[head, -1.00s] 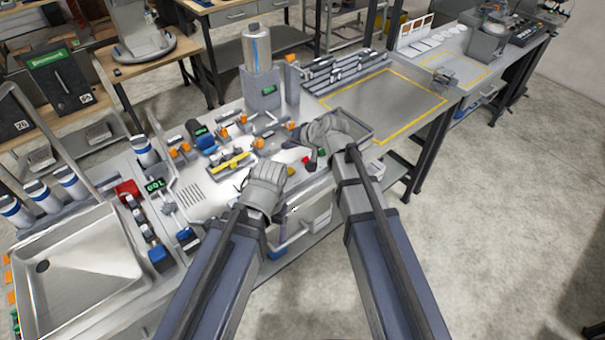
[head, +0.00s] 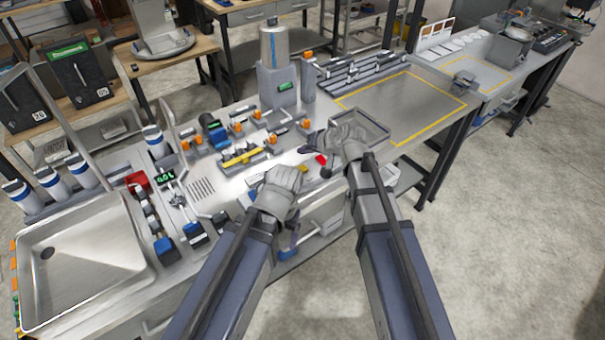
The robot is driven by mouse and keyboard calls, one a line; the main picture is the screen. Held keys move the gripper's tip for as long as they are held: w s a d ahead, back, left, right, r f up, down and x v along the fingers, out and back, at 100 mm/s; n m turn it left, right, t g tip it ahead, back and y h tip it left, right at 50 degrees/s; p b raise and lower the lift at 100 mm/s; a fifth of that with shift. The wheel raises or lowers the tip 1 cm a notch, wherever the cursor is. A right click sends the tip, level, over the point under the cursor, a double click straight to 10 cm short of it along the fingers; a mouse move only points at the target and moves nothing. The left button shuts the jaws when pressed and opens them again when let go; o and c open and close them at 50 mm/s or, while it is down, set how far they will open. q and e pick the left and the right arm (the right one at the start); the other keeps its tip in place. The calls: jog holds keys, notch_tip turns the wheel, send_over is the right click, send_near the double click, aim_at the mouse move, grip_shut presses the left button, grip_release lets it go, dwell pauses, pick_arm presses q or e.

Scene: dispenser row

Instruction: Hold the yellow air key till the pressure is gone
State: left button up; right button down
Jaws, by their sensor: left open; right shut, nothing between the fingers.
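My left gripper (head: 262,184) is the lower one, open, over the front of the bench. My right gripper (head: 316,153) is shut and empty, low over the bench to the right, close to a red key (head: 321,159). I cannot make out a separate yellow key; the grippers cover part of the front edge there. A yellow bar (head: 243,158) lies on a dark fixture behind my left gripper, apart from it.
A steel sink (head: 85,255) fills the left end. Orange-capped valves and fittings (head: 272,140) stand behind the grippers, with a steel cylinder on a grey block (head: 278,90) further back. A grey tray (head: 365,122) and a yellow-outlined clear area (head: 405,105) lie to the right.

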aim_at(304, 170)
pick_arm(q)
jog(key=shift+f+b, duration=1.8)
jog(key=shift+f, duration=0.55)
pick_arm(e)
jog(key=shift+f, duration=2.35)
pick_arm(q)
jog(key=shift+f+b, duration=0.4)
pick_arm(e)
jog(key=shift+f, duration=0.4)
pick_arm(q)
jog(key=shift+f+b, duration=0.5)
pick_arm(e)
jog(key=shift+f, duration=0.55)
pick_arm(q)
jog(key=shift+r, duration=0.1)
pick_arm(e)
jog(key=shift+r, duration=0.1)
pick_arm(q)
jog(key=shift+r+p, duration=0.9)
jog(key=shift+p, duration=0.05)
pick_arm(e)
jog(key=shift+r, duration=0.9)
notch_tip(304, 170, up, 5)
jog(key=p, duration=0.5)
pick_arm(q)
notch_tip(304, 170, up, 5)
